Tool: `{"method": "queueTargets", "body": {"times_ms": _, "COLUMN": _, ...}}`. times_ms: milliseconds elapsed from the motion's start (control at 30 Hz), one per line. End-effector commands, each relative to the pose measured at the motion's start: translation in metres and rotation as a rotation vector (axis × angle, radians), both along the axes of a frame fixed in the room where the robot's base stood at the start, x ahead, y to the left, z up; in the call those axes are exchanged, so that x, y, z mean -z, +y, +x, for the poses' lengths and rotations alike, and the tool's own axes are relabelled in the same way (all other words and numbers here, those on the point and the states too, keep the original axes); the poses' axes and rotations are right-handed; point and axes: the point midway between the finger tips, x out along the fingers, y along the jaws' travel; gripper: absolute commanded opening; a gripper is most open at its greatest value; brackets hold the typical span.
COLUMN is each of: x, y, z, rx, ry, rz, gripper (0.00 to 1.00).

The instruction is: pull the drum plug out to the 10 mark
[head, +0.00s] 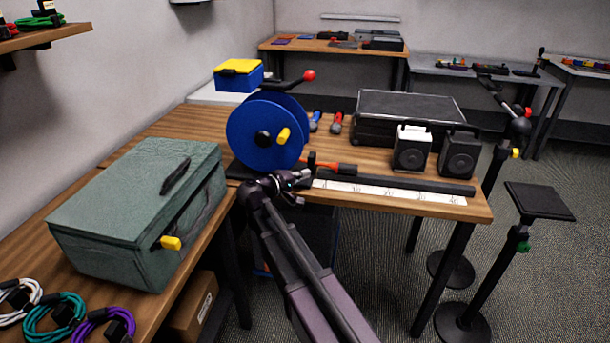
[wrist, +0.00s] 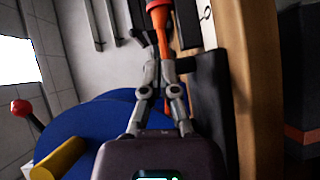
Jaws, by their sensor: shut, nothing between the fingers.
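The cable drum (head: 254,136) is a blue reel with a yellow knob, standing at the left end of the wooden bench. An orange plug (head: 336,167) with dark ends lies to the right of the drum, near the start of the white ruled strip (head: 390,191). My gripper (head: 303,176) is just in front of the plug's drum side. In the wrist view the gripper (wrist: 159,68) is shut and empty, with its tips close to the orange plug (wrist: 160,30). I cannot tell whether they touch it. The fingers partly hide the plug's near end and its cable.
A dark rail (head: 400,180) runs along the strip. A red-knobbed lever (head: 308,76) sticks out above the drum.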

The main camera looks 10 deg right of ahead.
Motion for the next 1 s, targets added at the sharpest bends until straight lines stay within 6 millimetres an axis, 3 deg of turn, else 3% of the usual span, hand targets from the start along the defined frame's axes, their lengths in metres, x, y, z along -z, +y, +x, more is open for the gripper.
{"method": "queueTargets", "body": {"times_ms": 600, "x": 0.009, "y": -0.063, "z": 0.042, "rx": 0.003, "ry": 0.000, "rz": 0.000, "gripper": 0.00}}
{"method": "queueTargets", "body": {"times_ms": 1000, "x": 0.010, "y": -0.072, "z": 0.047, "rx": 0.002, "ry": 0.000, "rz": 0.000, "gripper": 0.00}}
